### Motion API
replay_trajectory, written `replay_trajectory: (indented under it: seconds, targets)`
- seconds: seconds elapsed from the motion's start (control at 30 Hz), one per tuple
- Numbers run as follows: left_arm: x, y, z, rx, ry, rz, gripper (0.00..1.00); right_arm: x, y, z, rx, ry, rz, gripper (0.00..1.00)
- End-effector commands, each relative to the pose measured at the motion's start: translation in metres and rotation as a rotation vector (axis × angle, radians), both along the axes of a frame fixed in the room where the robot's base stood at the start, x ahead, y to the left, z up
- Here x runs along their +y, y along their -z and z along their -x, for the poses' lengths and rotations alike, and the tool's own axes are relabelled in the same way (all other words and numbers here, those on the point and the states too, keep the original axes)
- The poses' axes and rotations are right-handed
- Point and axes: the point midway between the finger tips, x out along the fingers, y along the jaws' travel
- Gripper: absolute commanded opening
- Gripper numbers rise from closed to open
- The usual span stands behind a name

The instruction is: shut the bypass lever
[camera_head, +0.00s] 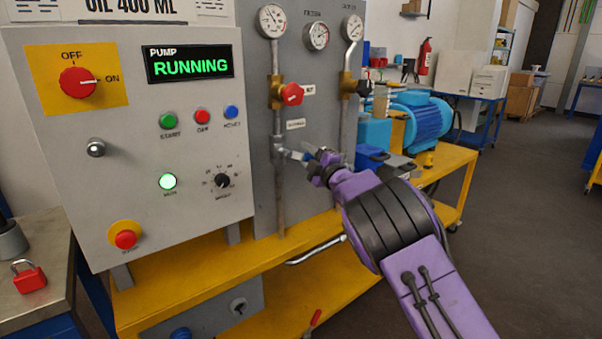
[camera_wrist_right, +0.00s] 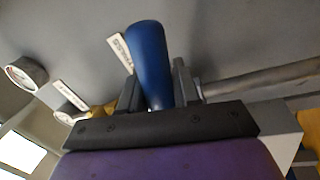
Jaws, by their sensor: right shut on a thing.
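The bypass lever's blue handle (camera_wrist_right: 150,60) stands between the two dark fingers of my right gripper (camera_wrist_right: 157,92) in the right wrist view. The fingers are shut on it. In the head view my purple right gripper (camera_head: 317,166) reaches in from the lower right to the valve (camera_head: 279,152) on the left vertical pipe. The lever (camera_head: 296,155) points from the valve toward the gripper, seemingly across the pipe. Its tip is mostly hidden by the gripper, so its exact angle is hard to tell. My left gripper is not in view.
A red knob (camera_head: 292,94) and a round gauge (camera_head: 271,21) sit above the lever on the same pipe. The grey control box (camera_head: 120,200) stands close at left, its display (camera_head: 189,64) reading RUNNING. A blue motor (camera_head: 421,119) is behind at right. Open floor lies further right.

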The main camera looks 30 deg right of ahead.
Motion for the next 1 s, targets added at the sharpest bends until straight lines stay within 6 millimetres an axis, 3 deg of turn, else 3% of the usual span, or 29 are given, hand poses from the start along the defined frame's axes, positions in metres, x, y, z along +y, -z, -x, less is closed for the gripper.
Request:
replay_trajectory:
  seconds: [0.1, 0.4, 1.0]
  targets:
    - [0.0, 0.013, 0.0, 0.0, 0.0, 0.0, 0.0, -0.001, -0.002, 0.0, -0.017, 0.001, 0.087, 0.0]
    - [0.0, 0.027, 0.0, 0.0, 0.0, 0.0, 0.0, -0.002, -0.015, 0.0, -0.048, 0.001, 0.238, 0.0]
    - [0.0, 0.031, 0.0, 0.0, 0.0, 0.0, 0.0, -0.003, -0.021, 0.0, -0.06, 0.003, 0.296, 0.0]
